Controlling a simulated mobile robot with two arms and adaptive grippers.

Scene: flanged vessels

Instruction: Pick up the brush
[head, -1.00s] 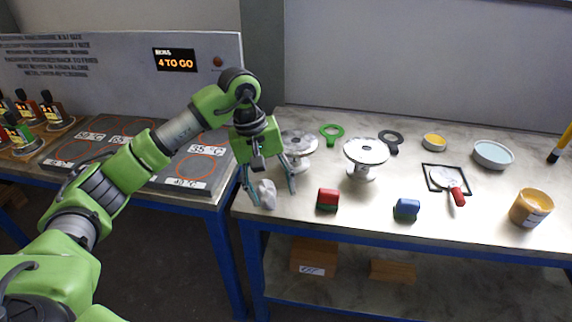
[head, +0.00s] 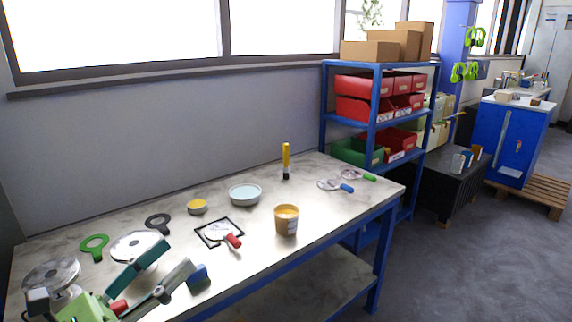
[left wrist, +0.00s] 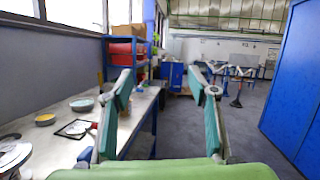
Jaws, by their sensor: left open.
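No thing here is plainly a brush. A yellow stick with a dark lower end (head: 286,161) stands upright at the back of the bench and may be it; its bristles cannot be made out. A red-handled tool with a pale head (head: 232,240) lies partly over a black square frame. A blue-handled tool (head: 346,188) and a green-handled tool (head: 368,177) lie at the far right end. My left gripper (head: 176,257) is open and empty over the near left part of the bench, well short of the stick. It also shows in the left wrist view (left wrist: 160,80). My right gripper is out of view.
A tan pot (head: 286,221) stands near the front edge, between my left gripper and the far tools. A pale blue bowl (head: 244,195) and a small yellow dish (head: 197,207) stand behind. Flanged vessels (head: 138,245) are at the left. A blue shelf rack (head: 323,105) stands beyond the bench.

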